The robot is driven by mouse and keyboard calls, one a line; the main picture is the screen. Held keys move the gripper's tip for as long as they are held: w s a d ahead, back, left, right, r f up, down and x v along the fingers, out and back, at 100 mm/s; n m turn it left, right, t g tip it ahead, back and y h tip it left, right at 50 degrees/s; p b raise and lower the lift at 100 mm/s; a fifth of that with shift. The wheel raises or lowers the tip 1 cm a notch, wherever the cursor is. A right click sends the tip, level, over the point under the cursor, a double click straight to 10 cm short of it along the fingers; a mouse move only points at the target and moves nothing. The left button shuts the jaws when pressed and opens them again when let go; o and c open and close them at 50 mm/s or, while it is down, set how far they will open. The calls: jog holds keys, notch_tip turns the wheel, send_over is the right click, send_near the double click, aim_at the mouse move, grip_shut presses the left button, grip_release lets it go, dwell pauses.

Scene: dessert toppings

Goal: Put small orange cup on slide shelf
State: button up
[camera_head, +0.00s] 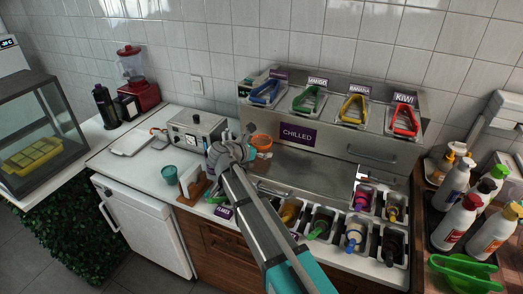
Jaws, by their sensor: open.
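The small orange cup (262,141) is just right of my gripper (249,140), at the left end of the steel chilled unit. The gripper's fingers are small in this view and partly hidden by its own body. The gripper is open. I cannot tell whether the fingers touch the cup or what lies under the cup. A flat steel surface (315,177), which may be the slide shelf, lies right of the arm below the "CHILLED" label. My arm covers its left part.
A teal cup (169,173), a napkin holder (192,184) and a metal box (196,130) stand on the white counter (119,163) at left. Topping bins with colored scoops (354,234) sit in front of the steel surface. Tongs (306,98) lie on top. Bottles (457,222) crowd the right side.

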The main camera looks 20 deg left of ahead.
jog(key=shift+r, duration=0.15)
jog(key=shift+s+r, duration=0.1)
jog(key=p+v, duration=0.4)
jog(key=v, duration=0.7)
jog(key=shift+s+a+r+p, duration=0.2)
jog(key=shift+s+p, duration=0.15)
jog(key=shift+p, duration=0.05)
dwell(0.3)
